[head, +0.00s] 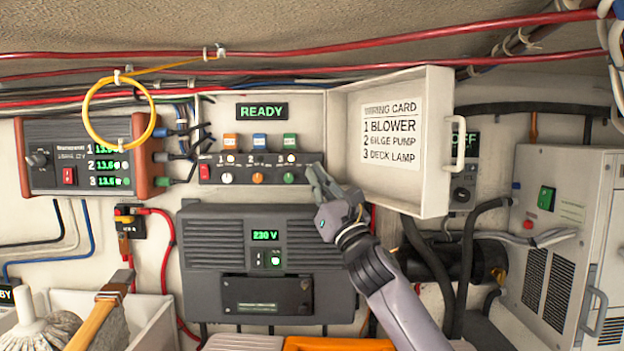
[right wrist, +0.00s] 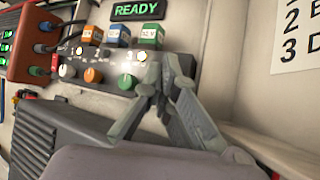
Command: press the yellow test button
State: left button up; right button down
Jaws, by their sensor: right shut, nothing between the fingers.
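A dark switch panel (head: 258,168) sits in an open white wall box under a green READY display (head: 262,111). I cannot make out a clearly yellow test button. My right gripper (head: 316,172) is shut and empty at the panel's right end. In the right wrist view, the fingertips (right wrist: 153,62) are close to the number 3 lamp (right wrist: 141,55), which glows yellowish white. Whether they touch the panel is unclear. My left gripper is out of view.
The box's white door (head: 436,150), with a wiring card (head: 391,135), stands open just right of my gripper. A grey 230 V unit (head: 205,240) is below. A red-ended meter (head: 85,155) and a yellow cable loop (head: 90,125) are at left. Cables and hoses crowd the right.

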jog(key=shift+w, duration=0.35)
dwell(0.7)
jog(key=shift+s, duration=0.8)
jog(key=s+p, duration=0.1)
jog(key=s, duration=0.4)
dwell(0.3)
dwell(0.5)
